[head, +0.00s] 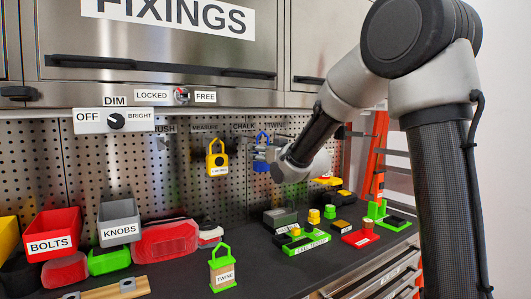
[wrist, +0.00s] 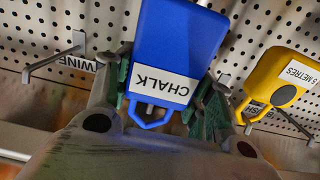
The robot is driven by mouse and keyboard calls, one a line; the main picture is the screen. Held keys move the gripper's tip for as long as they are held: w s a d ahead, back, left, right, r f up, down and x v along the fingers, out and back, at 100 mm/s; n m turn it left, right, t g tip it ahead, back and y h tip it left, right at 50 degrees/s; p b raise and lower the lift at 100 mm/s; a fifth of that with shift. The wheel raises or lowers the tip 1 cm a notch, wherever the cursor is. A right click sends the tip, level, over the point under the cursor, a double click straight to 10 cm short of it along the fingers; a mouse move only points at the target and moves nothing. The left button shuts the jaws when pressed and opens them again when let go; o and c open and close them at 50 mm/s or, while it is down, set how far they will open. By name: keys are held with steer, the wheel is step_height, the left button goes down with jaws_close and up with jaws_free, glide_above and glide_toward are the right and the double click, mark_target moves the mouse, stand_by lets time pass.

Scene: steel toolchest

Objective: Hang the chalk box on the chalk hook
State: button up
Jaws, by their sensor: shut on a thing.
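The blue chalk box (wrist: 178,45) has a white CHALK label and a loop handle. My gripper (wrist: 165,100) is shut on it, with one finger on each side, in the wrist view. In the head view my gripper (head: 268,153) holds the chalk box (head: 262,163) in front of the pegboard, just right of the CHALK sign (head: 244,126). The box looks upright, loop at the top. The chalk hook cannot be made out clearly behind the box and gripper. I cannot tell whether the loop is around the hook.
A yellow tape-measure box (head: 217,161) hangs left of the chalk box, close by. The empty twine hook (wrist: 52,60) is on the other side.

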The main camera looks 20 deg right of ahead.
steer(key=shift+x, duration=0.9)
steer(key=shift+w+a+f, duration=0.2)
steer(key=shift+w+f, duration=0.4)
steer(key=shift+f, duration=0.1)
steer(key=o, duration=1.2)
steer(key=shift+f, duration=0.1)
